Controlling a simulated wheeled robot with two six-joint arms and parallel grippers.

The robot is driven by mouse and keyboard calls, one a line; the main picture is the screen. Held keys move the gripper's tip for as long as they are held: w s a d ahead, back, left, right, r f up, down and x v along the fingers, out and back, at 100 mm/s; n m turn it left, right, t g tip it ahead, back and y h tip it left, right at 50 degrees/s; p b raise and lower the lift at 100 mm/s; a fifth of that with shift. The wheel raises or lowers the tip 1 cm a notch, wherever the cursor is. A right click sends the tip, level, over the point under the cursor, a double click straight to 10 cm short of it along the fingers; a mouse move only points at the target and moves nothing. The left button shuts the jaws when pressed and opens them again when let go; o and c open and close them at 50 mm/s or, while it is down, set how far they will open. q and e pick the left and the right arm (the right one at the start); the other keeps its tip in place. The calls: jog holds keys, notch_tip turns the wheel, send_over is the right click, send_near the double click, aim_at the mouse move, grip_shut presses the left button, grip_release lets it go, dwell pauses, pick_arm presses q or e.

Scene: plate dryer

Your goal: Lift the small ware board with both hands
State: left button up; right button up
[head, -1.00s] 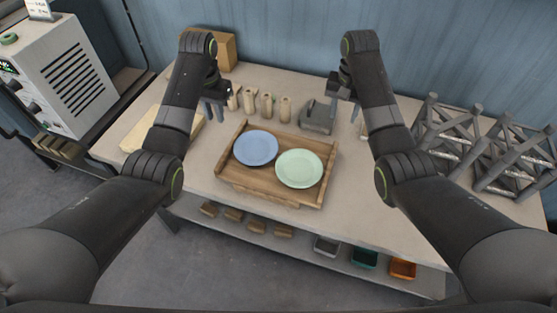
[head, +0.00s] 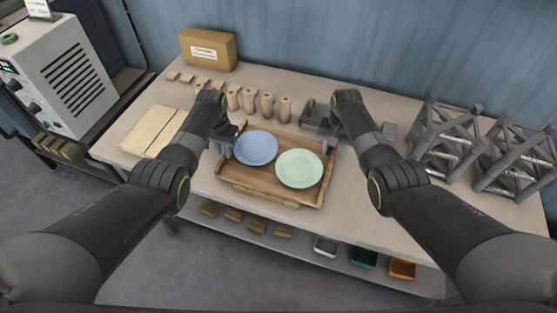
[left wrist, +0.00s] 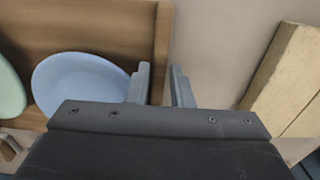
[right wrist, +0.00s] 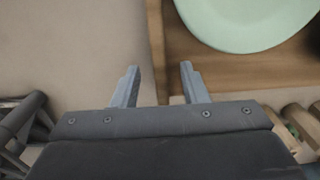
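The small ware board (head: 275,196) is a wooden tray on the table, with a blue plate (head: 255,148) and a pale green plate (head: 299,169) on it. My left gripper (head: 228,146) is at the board's left side. In the left wrist view its open fingers (left wrist: 160,86) lie on either side of the board's side wall (left wrist: 162,45). My right gripper (head: 335,146) is at the board's right side. In the right wrist view its open fingers (right wrist: 159,84) also lie on either side of a side wall (right wrist: 155,45). I cannot tell whether any finger touches the wood.
Several wooden pegs (head: 250,99) and a grey block (head: 317,116) stand behind the board. A pale wooden slab (head: 153,131) lies left, and grey metal racks (head: 450,137) stand right. A cardboard box (head: 208,50) is at the back. The table in front is clear.

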pick_arm(q)
jog(key=shift+f, duration=0.7)
pick_arm(e)
jog(key=shift+f, duration=0.7)
pick_arm(q)
grip_shut()
pick_arm(e)
jog(key=c, duration=0.5)
grip_shut()
pick_arm(q)
jog(key=shift+r, duration=0.1)
pick_arm(e)
jog(key=shift+r, duration=0.1)
